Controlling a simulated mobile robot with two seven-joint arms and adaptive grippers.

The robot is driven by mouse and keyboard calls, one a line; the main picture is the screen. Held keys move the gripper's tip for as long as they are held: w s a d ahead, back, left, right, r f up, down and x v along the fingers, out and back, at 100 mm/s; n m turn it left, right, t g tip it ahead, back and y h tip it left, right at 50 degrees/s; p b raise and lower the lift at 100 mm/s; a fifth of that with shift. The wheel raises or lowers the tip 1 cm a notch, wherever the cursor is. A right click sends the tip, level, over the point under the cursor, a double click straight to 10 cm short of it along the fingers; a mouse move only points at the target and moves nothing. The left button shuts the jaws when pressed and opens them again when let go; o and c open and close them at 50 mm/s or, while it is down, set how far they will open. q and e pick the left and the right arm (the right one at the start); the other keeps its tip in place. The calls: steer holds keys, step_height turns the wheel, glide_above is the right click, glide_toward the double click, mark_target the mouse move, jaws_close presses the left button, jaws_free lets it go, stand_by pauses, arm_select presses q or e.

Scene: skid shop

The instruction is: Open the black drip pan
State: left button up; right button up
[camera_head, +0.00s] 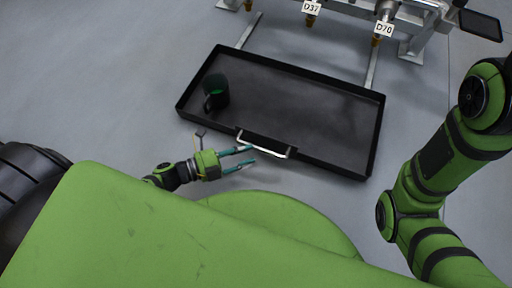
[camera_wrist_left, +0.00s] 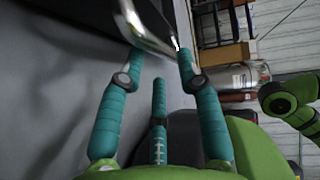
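The black drip pan (camera_head: 318,149) is a wide, shallow tray with a raised rim, standing out in front of the metal frame along two rails. A silver bar handle (camera_head: 265,148) is on its front wall. My left gripper (camera_head: 251,155) has teal fingers and is open at the left part of this handle. In the left wrist view the handle (camera_wrist_left: 146,28) crosses just beyond and between the spread fingertips (camera_wrist_left: 160,54). I cannot tell whether they touch it. My right gripper is not in view; only links of that arm show at the right.
A dark mug (camera_head: 215,92), green inside, stands in the left part of the pan. Behind are the metal rails (camera_head: 372,66), and brass-tipped taps with labels D37 (camera_head: 311,8) and D70 (camera_head: 383,29). Grey floor (camera_head: 110,80) to the left is clear.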

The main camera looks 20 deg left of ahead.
arm_select(q)
steer(key=v, duration=0.7)
steer(key=shift+a, duration=0.1)
